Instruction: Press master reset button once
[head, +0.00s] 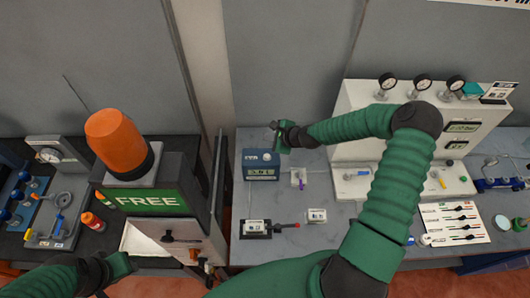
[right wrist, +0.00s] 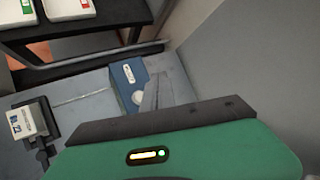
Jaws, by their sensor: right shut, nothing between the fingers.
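No button in view is readably labelled as master reset. A small blue box (head: 261,166) with a grey display stands on the right-hand bench; it also shows in the right wrist view (right wrist: 125,78), with a pale round knob on its face. My right gripper (head: 274,127) is shut and empty, behind and above the blue box in the head view. Its fingers show in the right wrist view (right wrist: 154,96) beside the knob; I cannot tell whether they touch. My left gripper (head: 105,272) is at the lower left edge, its fingers unclear.
A dark cabinet with a green FREE sign (head: 150,202) and an orange dome (head: 118,140) stands left of the bench. A white gauge panel (head: 350,125) stands at the right. Small fixtures, including a black clamp (head: 268,228), sit on the grey bench. A wall rises close behind.

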